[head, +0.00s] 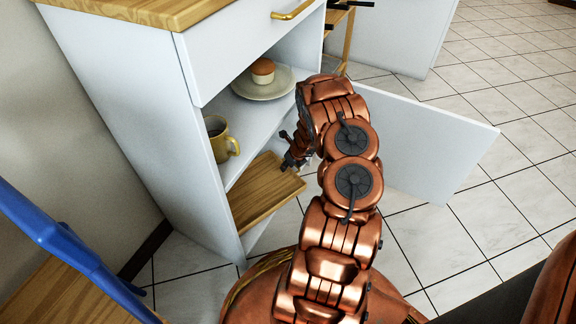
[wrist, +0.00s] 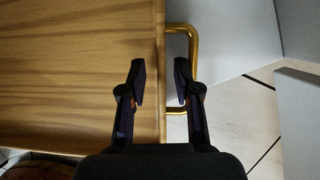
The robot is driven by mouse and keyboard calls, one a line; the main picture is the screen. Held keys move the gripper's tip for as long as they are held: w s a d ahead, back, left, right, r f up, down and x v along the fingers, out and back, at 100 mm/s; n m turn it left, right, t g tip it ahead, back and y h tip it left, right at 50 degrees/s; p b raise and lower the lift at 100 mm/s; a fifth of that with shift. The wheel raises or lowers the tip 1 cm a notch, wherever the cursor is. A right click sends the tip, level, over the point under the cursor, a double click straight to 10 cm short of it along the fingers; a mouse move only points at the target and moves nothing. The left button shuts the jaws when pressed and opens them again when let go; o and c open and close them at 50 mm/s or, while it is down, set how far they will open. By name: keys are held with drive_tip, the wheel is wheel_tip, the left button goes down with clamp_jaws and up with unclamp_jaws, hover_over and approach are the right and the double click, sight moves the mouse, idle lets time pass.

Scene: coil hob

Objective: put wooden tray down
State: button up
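The wooden tray (head: 258,196) is a flat, light-brown board in the lower compartment of the white cabinet, with one end at the open front. Whether it rests fully on the surface below is hard to tell. In the wrist view the tray (wrist: 75,75) fills the left side, and a brass handle (wrist: 180,28) stands out from its right edge. My gripper (wrist: 160,82) is open, its fingers apart over that edge, the left one over the board and the right one over the handle's bar. In the head view my gripper (head: 291,160) is at the tray's outer end, partly hidden by my arm.
The cabinet's open door (head: 430,145) stands to the right of my arm. On the shelf above are a yellow mug (head: 228,147) and a plate (head: 272,88) with a muffin (head: 262,70). A blue object (head: 60,240) is at the lower left. Tiled floor is clear at right.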

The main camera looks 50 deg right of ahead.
drive_tip(key=p+v, duration=0.3)
drive_tip(key=v, duration=0.9)
drive_tip(key=shift+p, duration=0.35)
